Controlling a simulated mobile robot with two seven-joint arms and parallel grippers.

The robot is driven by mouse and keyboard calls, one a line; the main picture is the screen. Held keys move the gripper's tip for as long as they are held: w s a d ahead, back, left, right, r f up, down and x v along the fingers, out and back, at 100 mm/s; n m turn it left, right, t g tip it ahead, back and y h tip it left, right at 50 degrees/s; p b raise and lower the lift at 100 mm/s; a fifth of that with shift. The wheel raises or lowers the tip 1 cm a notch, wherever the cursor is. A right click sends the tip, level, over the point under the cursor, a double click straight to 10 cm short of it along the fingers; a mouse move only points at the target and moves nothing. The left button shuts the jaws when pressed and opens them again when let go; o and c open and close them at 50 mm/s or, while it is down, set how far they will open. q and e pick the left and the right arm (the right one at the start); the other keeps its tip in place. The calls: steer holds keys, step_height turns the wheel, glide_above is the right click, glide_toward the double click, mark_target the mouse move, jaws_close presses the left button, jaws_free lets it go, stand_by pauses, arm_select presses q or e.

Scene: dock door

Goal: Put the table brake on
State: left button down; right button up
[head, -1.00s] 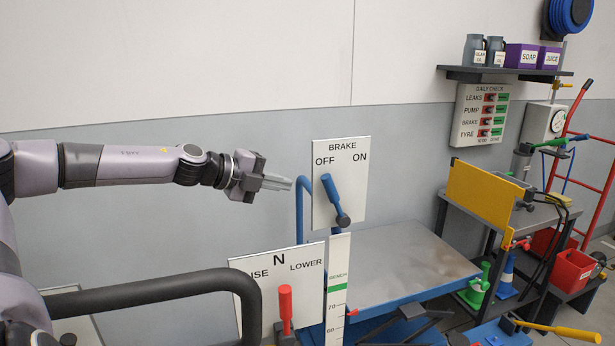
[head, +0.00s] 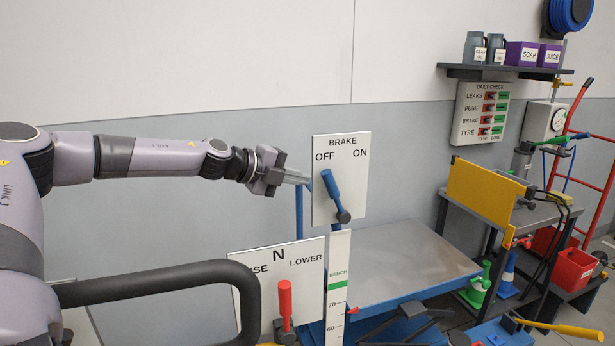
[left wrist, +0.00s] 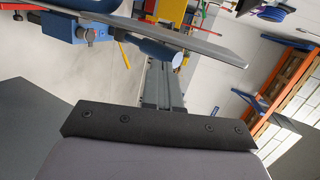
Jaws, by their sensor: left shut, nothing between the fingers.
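The brake panel (head: 352,150) is a white board marked BRAKE, OFF on its left and ON on its right. Its blue brake lever (head: 331,187) leans up to the left, toward OFF, from a dark pivot. My left gripper (head: 306,180) is shut and empty, just left of the panel, with its fingertips near the lever's upper end; I cannot tell whether they touch. In the left wrist view my left gripper's fingers (left wrist: 161,85) point up toward a rounded blue handle end (left wrist: 158,50). My right gripper is not in view.
Below is the lift table (head: 410,264) with a bare grey top. A white panel (head: 305,262) marked N and LOWER carries a red lever (head: 285,298). A dark rail (head: 160,287) crosses in front. A yellow plate (head: 485,192) stands on a bench at right.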

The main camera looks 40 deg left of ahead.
mark_target(321, 171)
arm_select(q)
steer(key=shift+w+d+r, duration=0.1)
steer(key=shift+w+d, duration=0.1)
steer(key=shift+w, duration=0.4)
steer(key=shift+w+d+r, duration=0.1)
steer(key=shift+w+d, duration=0.05)
steer(key=shift+w, duration=0.4)
steer(key=shift+w+b, duration=0.1)
steer(key=shift+b, duration=0.2)
steer(key=shift+w+d+r+b, duration=0.4)
steer(key=shift+w+b, duration=0.2)
steer(key=shift+b, duration=0.05)
steer(key=shift+w+d+r+b, duration=0.35)
steer(key=shift+w+d+b, duration=0.35)
steer(key=shift+w, duration=0.85)
steer(key=shift+w+d+r+b, duration=0.45)
steer(key=shift+w+d, duration=0.45)
steer(key=shift+w, duration=0.7)
steer(key=shift+w+d+r+b, duration=0.3)
steer(key=shift+w+d+b, duration=0.4)
steer(key=shift+w, duration=0.85)
steer(key=shift+d, duration=0.15)
